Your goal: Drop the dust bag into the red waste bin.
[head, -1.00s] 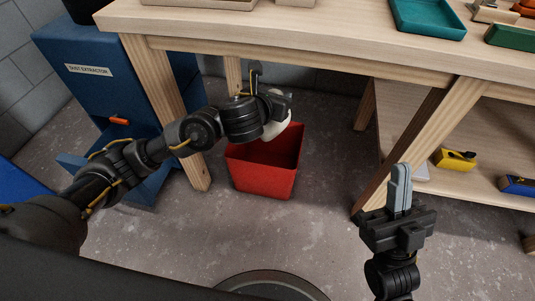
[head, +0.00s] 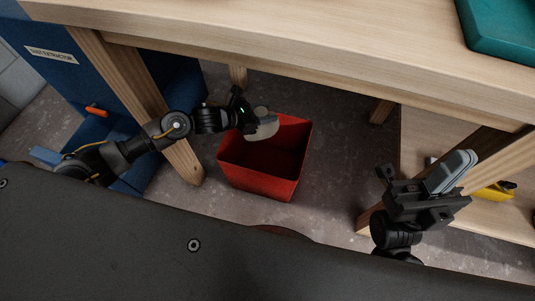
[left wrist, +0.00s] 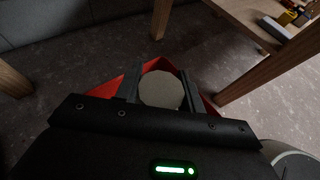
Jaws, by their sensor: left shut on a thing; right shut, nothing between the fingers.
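The red waste bin (head: 258,181) stands on the floor below the workbench, its open top facing up. My left gripper (head: 258,122) is shut on the pale dust bag (head: 265,128), over the bin's back left part. In the left wrist view the round pale end of the dust bag (left wrist: 160,90) sits between the two fingers, with the red bin (left wrist: 106,87) behind and to both sides. Whether the bag is below the rim is hard to tell. My right gripper (head: 452,172) is shut and empty, at the right near the bench leg.
The wooden workbench (head: 300,62) spans above the bin, its edge close behind my left gripper. A bench leg (head: 140,100) and the blue dust extractor (head: 60,62) stand at the left. A teal tray (head: 500,35) lies on the bench top. A yellow object (head: 493,192) sits on the lower shelf.

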